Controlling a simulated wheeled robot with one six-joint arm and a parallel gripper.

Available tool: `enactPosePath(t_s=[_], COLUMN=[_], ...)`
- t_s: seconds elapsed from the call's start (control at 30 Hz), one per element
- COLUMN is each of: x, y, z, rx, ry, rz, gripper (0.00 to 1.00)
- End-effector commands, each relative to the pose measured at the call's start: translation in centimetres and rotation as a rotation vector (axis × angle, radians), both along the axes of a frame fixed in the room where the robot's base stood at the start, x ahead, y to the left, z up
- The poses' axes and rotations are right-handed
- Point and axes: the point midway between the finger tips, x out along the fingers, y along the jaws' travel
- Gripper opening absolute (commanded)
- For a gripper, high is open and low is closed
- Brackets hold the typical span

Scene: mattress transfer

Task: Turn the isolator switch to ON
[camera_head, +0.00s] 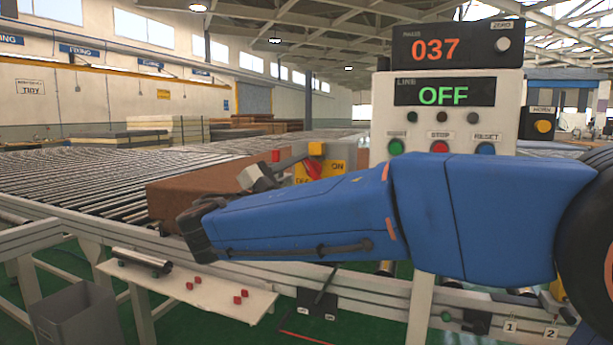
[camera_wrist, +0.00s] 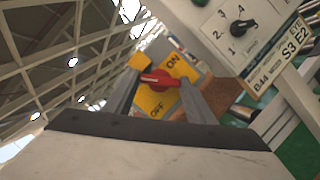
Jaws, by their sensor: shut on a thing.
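The isolator switch is a yellow plate (camera_wrist: 152,104) marked ON and OFF, with a red handle (camera_wrist: 158,80) across its middle. In the head view the red handle (camera_head: 312,168) stands tilted on the plate (camera_head: 334,177), just behind my blue arm. My gripper (camera_wrist: 158,84) has one finger on each side of the handle and is shut on it. In the wrist view the handle lies crosswise, between the ON and OFF words, pointing squarely at neither. In the head view my arm hides part of the gripper and the plate's lower part.
A control post carries a display (camera_head: 444,93) reading LINE OFF, above several buttons. A brown block (camera_head: 175,196) lies on the roller conveyor (camera_head: 90,180) beside my arm. A rotary selector (camera_wrist: 243,26) shows near the switch. A white shelf (camera_head: 215,293) holds small red pieces.

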Motion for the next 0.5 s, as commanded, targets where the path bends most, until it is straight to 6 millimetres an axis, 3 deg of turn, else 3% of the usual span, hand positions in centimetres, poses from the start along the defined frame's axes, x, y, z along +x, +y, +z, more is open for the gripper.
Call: enactPosePath(t_s=[0.5], x=[0.03], y=[0.09], z=[0.30], rx=[0.420], ry=[-0.151], rz=[-0.002], gripper=[0.28])
